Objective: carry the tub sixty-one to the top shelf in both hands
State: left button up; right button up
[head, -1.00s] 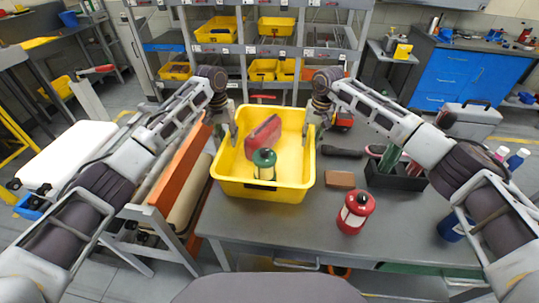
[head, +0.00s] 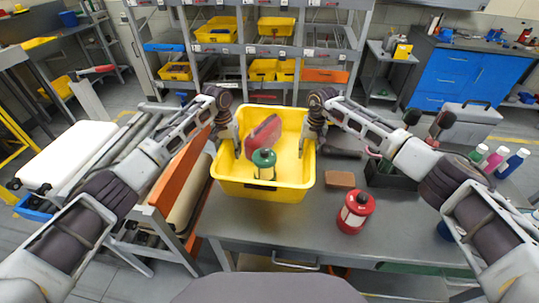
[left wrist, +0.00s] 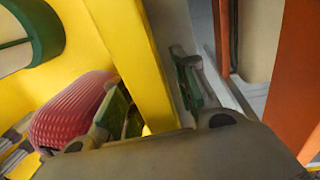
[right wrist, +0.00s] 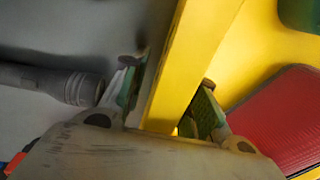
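The yellow tub (head: 262,190) stands on the grey bench, holding a red ribbed block (head: 264,135) and a green canister (head: 264,163). No number is readable on it. My left gripper (head: 237,150) is at the tub's left wall. In the left wrist view its fingers (left wrist: 155,100) straddle the wall, with a gap at the outer finger. My right gripper (head: 304,148) is at the right wall. In the right wrist view its fingers (right wrist: 170,100) straddle that wall, seemingly with small gaps. Both look open. The top shelf is not clearly in view.
A rack (head: 243,50) with yellow bins stands behind the bench. A dark flashlight (right wrist: 50,82) is close outside the right wall. An orange panel (head: 178,180) stands close on the left.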

aim_at(231, 145)
pick_arm(q)
grip_shut()
pick_arm(e)
grip_shut()
pick_arm(q)
jog(key=shift+w+r, duration=0.1)
jog(key=shift+r, duration=0.15)
pick_arm(e)
jog(key=shift+r, duration=0.2)
jog(key=shift+r, duration=0.1)
